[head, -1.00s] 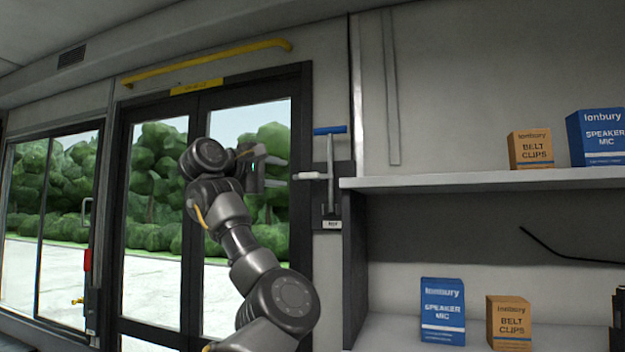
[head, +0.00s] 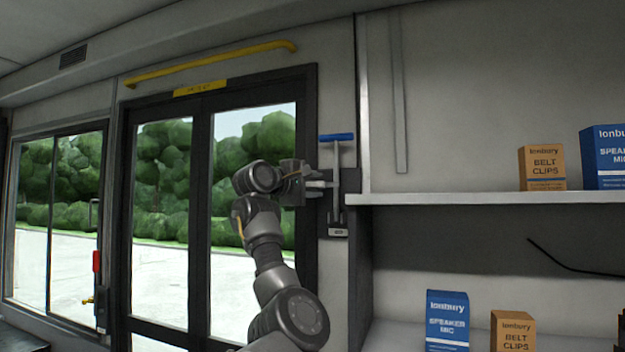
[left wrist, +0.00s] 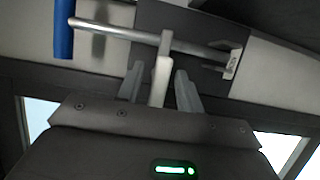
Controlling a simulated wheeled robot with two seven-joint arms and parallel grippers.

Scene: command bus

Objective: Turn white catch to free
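The white catch (left wrist: 162,80) is a short pale tab on a metal lever rod (left wrist: 150,38) in the left wrist view. In the head view the rod (head: 336,160) stands upright with a blue handle (head: 336,137) on top, and the catch is hard to tell from the fingers. My left gripper (head: 321,179) is beside the rod at catch height. In the left wrist view its fingers (left wrist: 159,90) are open on either side of the catch, with small gaps showing. The blue handle also shows there (left wrist: 64,28). My right gripper is out of view.
The lever's dark plate (head: 349,182) is on the wall between the glazed door (head: 203,210) and a shelf (head: 480,198). Belt clips and speaker mic boxes stand on the shelves. A yellow rail (head: 210,62) runs above the door.

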